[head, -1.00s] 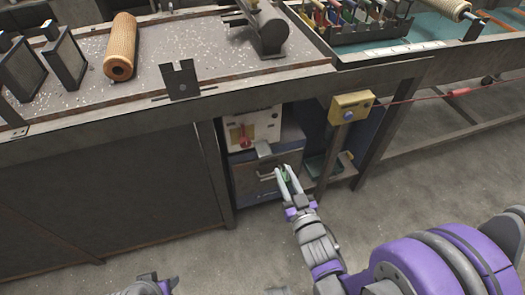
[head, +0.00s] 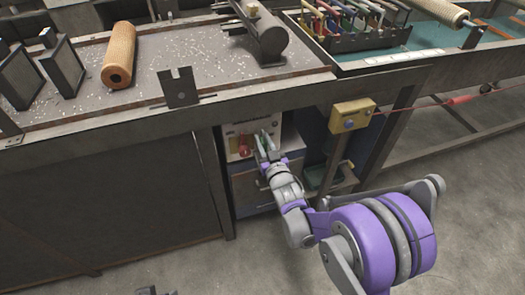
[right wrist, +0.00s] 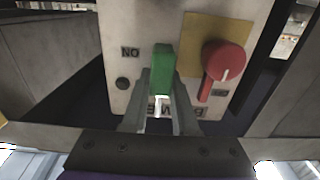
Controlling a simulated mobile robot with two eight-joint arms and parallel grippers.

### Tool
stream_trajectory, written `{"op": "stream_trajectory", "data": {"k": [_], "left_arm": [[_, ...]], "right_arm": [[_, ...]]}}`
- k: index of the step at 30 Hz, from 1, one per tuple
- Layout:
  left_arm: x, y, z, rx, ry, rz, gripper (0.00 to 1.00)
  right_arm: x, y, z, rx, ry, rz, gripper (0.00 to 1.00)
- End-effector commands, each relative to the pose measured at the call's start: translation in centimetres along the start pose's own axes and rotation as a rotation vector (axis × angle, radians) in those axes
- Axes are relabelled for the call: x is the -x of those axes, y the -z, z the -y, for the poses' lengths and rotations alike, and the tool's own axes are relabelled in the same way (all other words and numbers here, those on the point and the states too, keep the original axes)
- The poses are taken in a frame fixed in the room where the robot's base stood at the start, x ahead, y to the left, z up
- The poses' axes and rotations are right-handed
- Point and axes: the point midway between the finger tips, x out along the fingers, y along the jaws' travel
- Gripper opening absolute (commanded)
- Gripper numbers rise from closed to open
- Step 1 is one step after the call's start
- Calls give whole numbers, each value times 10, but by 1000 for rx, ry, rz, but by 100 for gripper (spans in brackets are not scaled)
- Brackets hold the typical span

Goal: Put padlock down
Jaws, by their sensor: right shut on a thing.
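The padlock (right wrist: 163,69) is a green block between the fingers of my right gripper (right wrist: 161,93) in the right wrist view. My right gripper (head: 266,143) is shut on it, in front of the white control panel (head: 237,131) under the bench. The panel (right wrist: 143,20) fills the upper middle of the wrist view, with a red rotary handle (right wrist: 226,60) on a yellow plate just right of the padlock. I cannot tell whether the padlock touches the panel; its shackle is largely hidden. Only a small dark tip of my left gripper (head: 149,291) shows at the bottom edge.
A dark drawer cabinet (head: 252,188) stands below the panel. A yellow box with a blue button (head: 351,115) is on a post to the right. The floor in front is clear.

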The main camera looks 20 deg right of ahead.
Motion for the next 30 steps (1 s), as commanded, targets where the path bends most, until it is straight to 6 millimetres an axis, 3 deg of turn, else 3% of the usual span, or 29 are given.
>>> {"op": "stream_trajectory", "data": {"k": [7, 13, 26, 27, 30], "left_arm": [[-8, -2, 0, 0, 0, 2, 50], [-21, -5, 0, 0, 0, 5, 50], [-26, -6, 0, 0, 0, 6, 50], [-26, -6, 0, 0, 0, 6, 50], [-25, -6, 0, 0, 0, 6, 50]], "right_arm": [[0, -20, 0, 0, 0, 0, 0], [-2, -48, 0, 0, 0, -1, 0], [-3, -54, 0, 0, 0, -1, 0], [-3, -54, 0, 0, 0, 0, 29], [-3, -53, 0, 0, 0, 0, 47]]}}
